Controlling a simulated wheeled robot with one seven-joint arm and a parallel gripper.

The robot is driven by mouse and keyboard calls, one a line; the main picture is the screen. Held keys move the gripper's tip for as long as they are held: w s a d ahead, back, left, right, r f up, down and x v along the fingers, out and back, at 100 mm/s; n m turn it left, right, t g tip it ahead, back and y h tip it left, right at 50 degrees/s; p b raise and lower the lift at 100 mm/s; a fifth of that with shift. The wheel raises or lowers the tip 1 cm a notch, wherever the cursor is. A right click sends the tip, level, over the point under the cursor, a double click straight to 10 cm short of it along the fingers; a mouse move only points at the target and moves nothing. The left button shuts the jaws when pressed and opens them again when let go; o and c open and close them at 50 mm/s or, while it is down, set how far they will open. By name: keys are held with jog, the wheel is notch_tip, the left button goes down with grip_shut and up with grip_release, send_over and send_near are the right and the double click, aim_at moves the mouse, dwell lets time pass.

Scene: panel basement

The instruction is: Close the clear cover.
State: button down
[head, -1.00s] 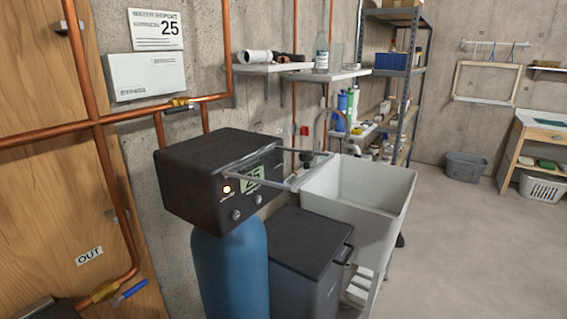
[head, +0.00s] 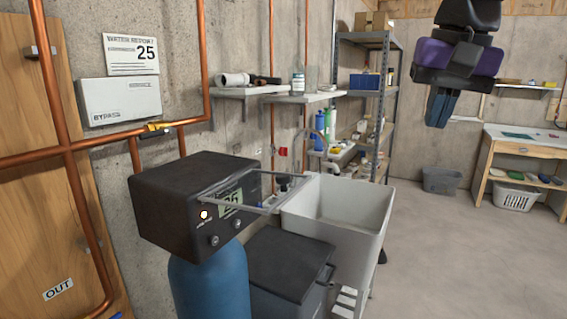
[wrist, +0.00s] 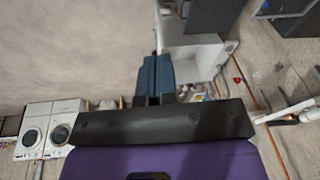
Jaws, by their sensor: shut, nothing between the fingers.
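The clear cover (head: 262,204) is a see-through flap with a pale frame on the front of the black control head (head: 165,208). It stands out from the front face, roughly level, over the display and knobs. The control head sits on a blue tank (head: 208,285). My gripper (head: 437,124) hangs at the upper right of the head view, fingers pointing down, well apart from the cover. Its blue fingers are together and empty; they also show in the wrist view (wrist: 154,78). I cannot make out the cover in the wrist view.
A white sink (head: 335,222) stands right of the control head, with a dark lidded bin (head: 285,268) in front. Copper pipes (head: 105,142) run along the left wall. Metal shelving (head: 372,90) stands behind. The floor at right is open.

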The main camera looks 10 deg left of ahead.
jog(key=w+a+r+m+g, duration=0.1)
jog(key=w+a, duration=0.1)
jog(key=a, duration=0.3)
jog(key=w+a+r, duration=0.2)
jog(key=w+a, duration=0.1)
jog(key=a, duration=0.3)
jog(key=m+g+h, duration=0.1)
send_over(284, 175)
notch_tip(284, 175, down, 14)
jog(key=shift+s+r, duration=0.1)
jog(key=shift+r, duration=0.15)
